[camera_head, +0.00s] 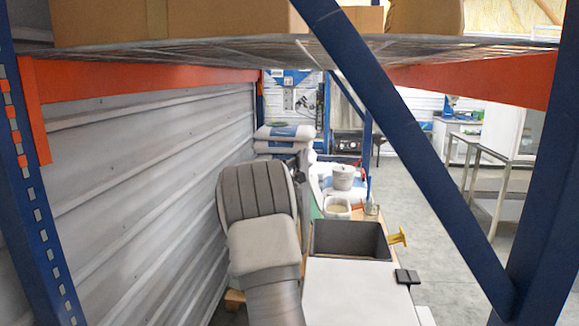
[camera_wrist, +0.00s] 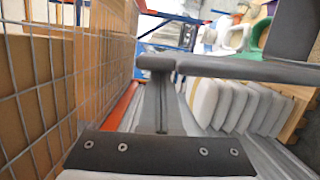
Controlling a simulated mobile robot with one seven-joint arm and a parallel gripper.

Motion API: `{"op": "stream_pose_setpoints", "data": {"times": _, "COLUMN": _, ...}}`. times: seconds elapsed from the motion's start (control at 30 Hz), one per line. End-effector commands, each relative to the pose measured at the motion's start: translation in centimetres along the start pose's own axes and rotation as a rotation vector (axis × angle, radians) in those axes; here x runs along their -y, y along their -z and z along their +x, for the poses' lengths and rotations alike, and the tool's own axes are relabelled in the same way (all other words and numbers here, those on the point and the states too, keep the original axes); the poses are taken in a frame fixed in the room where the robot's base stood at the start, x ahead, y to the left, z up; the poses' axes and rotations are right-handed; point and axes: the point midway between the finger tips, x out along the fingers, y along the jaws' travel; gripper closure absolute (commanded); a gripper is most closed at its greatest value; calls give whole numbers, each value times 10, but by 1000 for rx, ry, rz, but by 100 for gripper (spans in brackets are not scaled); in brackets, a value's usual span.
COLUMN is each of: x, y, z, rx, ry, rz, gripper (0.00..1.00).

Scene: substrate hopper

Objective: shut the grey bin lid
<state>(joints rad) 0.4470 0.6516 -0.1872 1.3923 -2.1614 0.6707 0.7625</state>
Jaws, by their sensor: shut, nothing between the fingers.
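The grey bin (camera_head: 352,258) stands open in the head view, right of my arm, with its inside visible. Its grey lid (camera_head: 304,190) appears as a narrow upright strip left of the bin, mostly hidden by my arm. In the wrist view the lid (camera_wrist: 250,70) looks like a long dark bar, seen nearly edge-on, with a thicker end at its left. My gripper (camera_wrist: 158,85) is shut and empty, with its tips close to that end; I cannot tell whether they touch. The head view hides my gripper behind my arm.
A wire shelf (camera_head: 200,48) with cardboard boxes and an orange beam (camera_head: 140,88) lies overhead. A blue brace (camera_head: 405,145) crosses at right. Open floor lies right.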

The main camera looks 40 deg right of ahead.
Motion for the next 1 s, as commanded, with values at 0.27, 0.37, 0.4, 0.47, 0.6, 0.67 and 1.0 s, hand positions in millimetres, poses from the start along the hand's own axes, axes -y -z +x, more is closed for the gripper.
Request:
{"op": "stream_pose_setpoints", "data": {"times": 0.27, "x": 5, "y": -28, "z": 7, "rx": 2, "ry": 18, "rz": 86, "gripper": 100}}
{"op": "stream_pose_setpoints", "data": {"times": 0.37, "x": 6, "y": -44, "z": 10, "rx": 3, "ry": 29, "rz": 137, "gripper": 100}}
{"op": "stream_pose_setpoints", "data": {"times": 0.4, "x": 6, "y": -50, "z": 12, "rx": 2, "ry": 35, "rz": 159, "gripper": 100}}
{"op": "stream_pose_setpoints", "data": {"times": 0.47, "x": 7, "y": -62, "z": 15, "rx": 3, "ry": 43, "rz": 195, "gripper": 100}}
{"op": "stream_pose_setpoints", "data": {"times": 0.6, "x": 10, "y": -87, "z": 21, "rx": 2, "ry": 64, "rz": 279, "gripper": 100}}
{"op": "stream_pose_setpoints", "data": {"times": 0.67, "x": 13, "y": -100, "z": 24, "rx": 3, "ry": 75, "rz": 317, "gripper": 100}}
{"op": "stream_pose_setpoints", "data": {"times": 1.0, "x": 30, "y": -161, "z": 40, "rx": 2, "ry": 130, "rz": 529, "gripper": 100}}
